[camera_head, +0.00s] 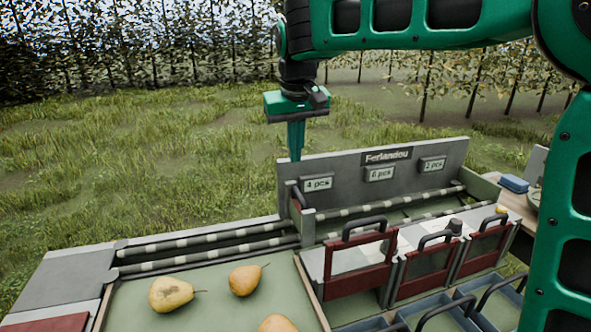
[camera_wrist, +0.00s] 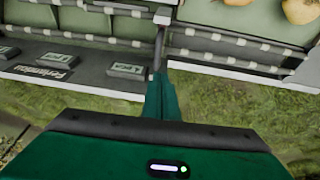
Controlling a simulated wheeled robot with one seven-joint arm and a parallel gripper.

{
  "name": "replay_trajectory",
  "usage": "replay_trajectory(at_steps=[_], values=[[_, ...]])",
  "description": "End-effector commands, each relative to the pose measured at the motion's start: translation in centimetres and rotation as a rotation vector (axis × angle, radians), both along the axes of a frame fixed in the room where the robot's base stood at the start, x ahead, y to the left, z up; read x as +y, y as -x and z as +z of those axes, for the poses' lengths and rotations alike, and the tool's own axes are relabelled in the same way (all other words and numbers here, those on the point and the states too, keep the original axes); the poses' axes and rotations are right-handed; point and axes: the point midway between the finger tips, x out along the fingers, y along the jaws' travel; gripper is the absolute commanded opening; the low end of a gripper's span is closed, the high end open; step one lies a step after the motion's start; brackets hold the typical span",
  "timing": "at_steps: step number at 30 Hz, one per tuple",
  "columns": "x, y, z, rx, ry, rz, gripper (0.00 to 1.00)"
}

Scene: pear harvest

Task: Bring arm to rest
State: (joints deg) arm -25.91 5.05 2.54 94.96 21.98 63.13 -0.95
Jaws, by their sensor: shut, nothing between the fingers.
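My gripper (camera_head: 295,157) hangs pointing down from my green arm in the head view, just behind the back board of the sorting station, near its left end. Its fingers are together with nothing between them. In the wrist view my gripper (camera_wrist: 160,82) shows as a narrow green shape in front of the station. My arm reaches across the top of the head view and down its right side.
The grey back board (camera_head: 372,168) bears "4 pcs", "6 pcs" and "2 pcs" labels. Yellow pears (camera_head: 171,294) lie in the green tray (camera_head: 218,320). Red-framed gates (camera_head: 358,279) stand to the right. A blue item (camera_head: 514,184) lies at the far right. Open grass (camera_head: 130,180) lies behind.

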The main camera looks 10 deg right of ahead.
Motion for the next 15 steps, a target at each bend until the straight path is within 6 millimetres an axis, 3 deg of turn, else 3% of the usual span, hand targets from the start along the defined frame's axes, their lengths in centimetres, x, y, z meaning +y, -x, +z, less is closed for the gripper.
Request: replay_trajectory(at_steps=[3, 10, 13, 15], values=[[0.0, 0.5, 1.9, -0.003, -0.002, -0.001, 0.0], [-0.6, 1.0, 3.3, 0.0, 0.0, -0.01, 0.0], [-2.9, 1.6, 3.0, 0.009, 0.006, -0.04, 0.0], [-5.9, 2.5, 2.3, 0.02, 0.013, -0.078, 0.0]])
